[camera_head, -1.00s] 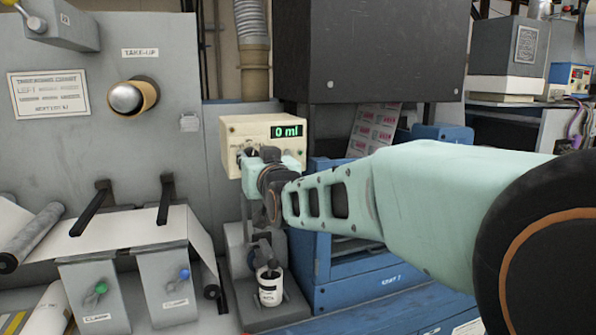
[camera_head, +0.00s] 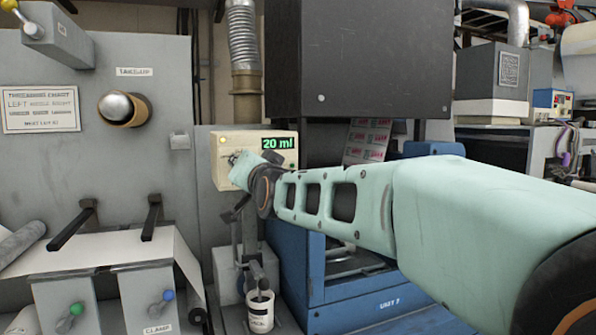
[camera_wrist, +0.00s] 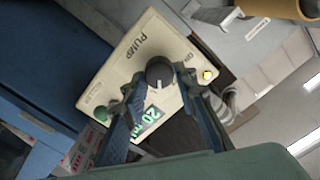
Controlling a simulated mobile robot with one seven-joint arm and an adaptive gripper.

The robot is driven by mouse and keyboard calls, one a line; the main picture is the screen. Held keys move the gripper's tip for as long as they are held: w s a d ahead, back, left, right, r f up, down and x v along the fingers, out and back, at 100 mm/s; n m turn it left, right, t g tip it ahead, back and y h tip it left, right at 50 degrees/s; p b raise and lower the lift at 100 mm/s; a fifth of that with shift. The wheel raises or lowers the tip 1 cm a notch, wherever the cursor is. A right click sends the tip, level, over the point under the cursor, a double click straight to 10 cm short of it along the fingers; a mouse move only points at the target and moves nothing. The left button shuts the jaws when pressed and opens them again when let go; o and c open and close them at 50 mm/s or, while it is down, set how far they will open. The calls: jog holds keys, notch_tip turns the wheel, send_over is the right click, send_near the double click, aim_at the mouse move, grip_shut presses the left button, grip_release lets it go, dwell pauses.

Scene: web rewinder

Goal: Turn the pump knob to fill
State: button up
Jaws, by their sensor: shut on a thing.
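The pump box (camera_head: 226,176) is cream, with a green display (camera_head: 278,143) reading 20 ml and a lit yellow lamp (camera_head: 222,141). In the wrist view, the pump face (camera_wrist: 128,60) carries a dark round knob (camera_wrist: 159,71), a green button (camera_wrist: 99,114) and the lit lamp (camera_wrist: 207,75). My gripper (camera_wrist: 160,80) is shut on the knob, with a finger on either side. In the head view my arm hides the knob. A white labelled cup (camera_head: 261,313) stands below the pump, under a dark nozzle (camera_head: 257,275).
A black cabinet (camera_head: 360,60) hangs above my arm. A blue unit (camera_head: 345,285) stands right of the cup. Two dark levers (camera_head: 72,224) (camera_head: 152,216) and two clamp boxes (camera_head: 150,300) are at the left.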

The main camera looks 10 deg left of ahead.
aim_at(238, 141)
jog(key=shift+r, duration=0.1)
jog(key=o, duration=1.2)
jog(key=shift+c, duration=0.2)
notch_tip(238, 141, up, 5)
jog(key=shift+a, duration=0.15)
jog(key=shift+r, duration=2.45)
jog(key=shift+d+r, duration=0.1)
jog(key=shift+d, duration=0.1)
